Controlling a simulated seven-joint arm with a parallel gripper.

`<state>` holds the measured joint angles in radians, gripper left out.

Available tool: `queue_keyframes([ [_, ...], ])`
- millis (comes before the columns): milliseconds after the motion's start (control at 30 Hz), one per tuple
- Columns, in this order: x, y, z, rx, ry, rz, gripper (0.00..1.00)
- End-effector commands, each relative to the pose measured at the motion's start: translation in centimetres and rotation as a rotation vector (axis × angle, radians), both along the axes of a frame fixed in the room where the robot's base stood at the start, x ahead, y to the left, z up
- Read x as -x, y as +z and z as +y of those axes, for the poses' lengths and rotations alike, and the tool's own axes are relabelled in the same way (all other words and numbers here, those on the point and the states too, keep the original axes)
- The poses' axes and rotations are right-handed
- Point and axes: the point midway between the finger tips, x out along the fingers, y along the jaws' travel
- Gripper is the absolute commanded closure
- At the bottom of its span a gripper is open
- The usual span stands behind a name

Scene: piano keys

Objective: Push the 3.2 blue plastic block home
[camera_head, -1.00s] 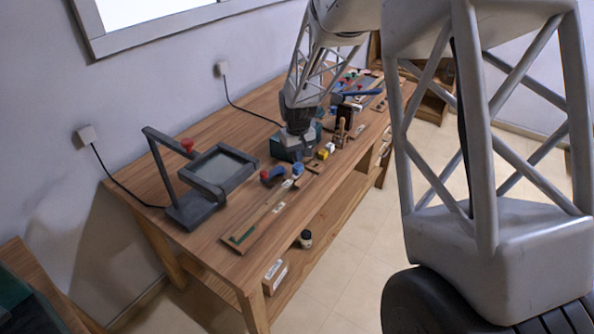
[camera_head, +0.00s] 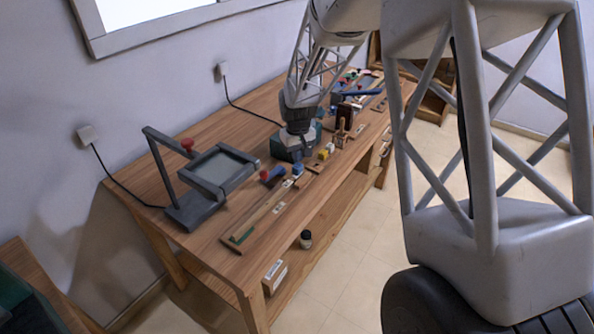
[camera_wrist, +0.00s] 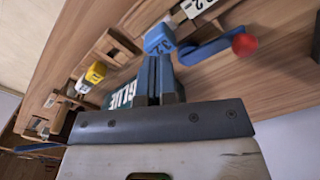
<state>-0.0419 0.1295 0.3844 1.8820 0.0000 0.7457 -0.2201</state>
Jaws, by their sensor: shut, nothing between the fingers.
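The blue block marked 3.2 (camera_wrist: 160,39) shows in the wrist view just beyond my fingertips. In the head view a small blue block (camera_head: 298,169) is beside the wrist, on the front strip of the bench. My gripper (camera_wrist: 159,62) is shut and empty. Its tips point at the near side of the blue block, and I cannot tell whether they touch it. In the head view my wrist hides the fingers. A wooden slotted piece (camera_wrist: 112,44) lies to the left of the block in the wrist view.
A blue lever with a red ball (camera_wrist: 245,45) lies close right of the block. A white numbered block (camera_wrist: 196,6) is beyond it. A yellow block (camera_wrist: 95,74) and a box marked GLUE (camera_wrist: 120,96) are to the left. A grey framed stand (camera_head: 215,170) is on the bench (camera_head: 150,190).

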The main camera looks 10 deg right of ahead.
Motion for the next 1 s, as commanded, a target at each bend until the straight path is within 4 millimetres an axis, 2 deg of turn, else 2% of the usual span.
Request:
queue_keyframes([
  [1000,0.00,-0.74,0.00,0.000,0.000,0.000,1.00],
])
